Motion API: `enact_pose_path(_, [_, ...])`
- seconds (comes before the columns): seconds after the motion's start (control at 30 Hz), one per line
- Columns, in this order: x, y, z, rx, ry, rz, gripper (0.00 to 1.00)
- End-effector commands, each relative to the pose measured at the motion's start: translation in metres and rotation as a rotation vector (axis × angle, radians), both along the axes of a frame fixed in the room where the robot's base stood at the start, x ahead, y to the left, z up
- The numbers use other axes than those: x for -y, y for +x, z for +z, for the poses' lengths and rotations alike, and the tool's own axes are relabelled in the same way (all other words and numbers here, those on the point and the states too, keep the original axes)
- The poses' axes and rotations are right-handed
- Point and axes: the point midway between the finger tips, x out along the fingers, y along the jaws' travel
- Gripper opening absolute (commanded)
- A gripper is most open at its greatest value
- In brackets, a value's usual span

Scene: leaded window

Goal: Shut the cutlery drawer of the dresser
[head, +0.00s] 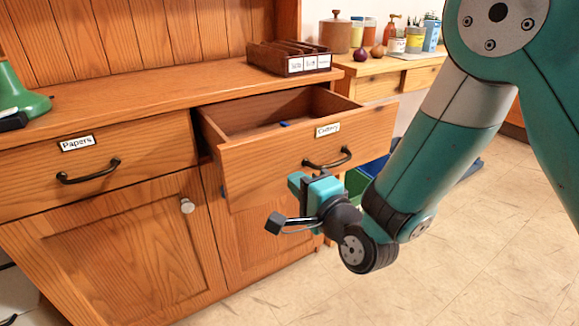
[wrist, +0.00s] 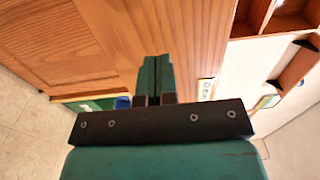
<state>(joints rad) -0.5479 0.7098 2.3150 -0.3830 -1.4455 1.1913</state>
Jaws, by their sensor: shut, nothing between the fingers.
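The cutlery drawer (head: 262,160) of the dresser stands pulled out, its front well ahead of the dresser face. Its label reads "Cutlery" (head: 328,130), and a dark bow handle (head: 328,160) sits below it. A small blue thing lies inside. My gripper (head: 298,183) is shut and empty, in front of the lower part of the drawer front, just below and left of the handle. In the wrist view the shut teal fingers (wrist: 155,72) point at the wooden drawer front (wrist: 200,35). I cannot tell whether they touch it. The handle is not visible there.
The "Papers" drawer (head: 100,160) beside it is closed. Cupboard doors (head: 125,250) are below. A dark divided box (head: 290,58) stands on the dresser top. A side table (head: 385,80) with jars is behind right. Green and blue containers stand beyond my gripper. Tiled floor (head: 470,250) is open at right.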

Motion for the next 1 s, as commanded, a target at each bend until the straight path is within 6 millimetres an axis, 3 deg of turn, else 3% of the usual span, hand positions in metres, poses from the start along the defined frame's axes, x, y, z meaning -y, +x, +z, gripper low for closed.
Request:
enact_pose_path(0.1, [-0.009,0.014,0.006,-0.002,-0.003,-0.001,0.00])
enact_pose_path(0.4, [-0.019,0.028,0.001,0.000,-0.001,-0.001,0.00])
enact_pose_path(0.83, [-0.019,0.030,0.000,0.000,-0.001,-0.003,0.00])
enact_pose_path(1.0, [-0.013,0.044,0.002,-0.001,0.000,-0.022,0.00])
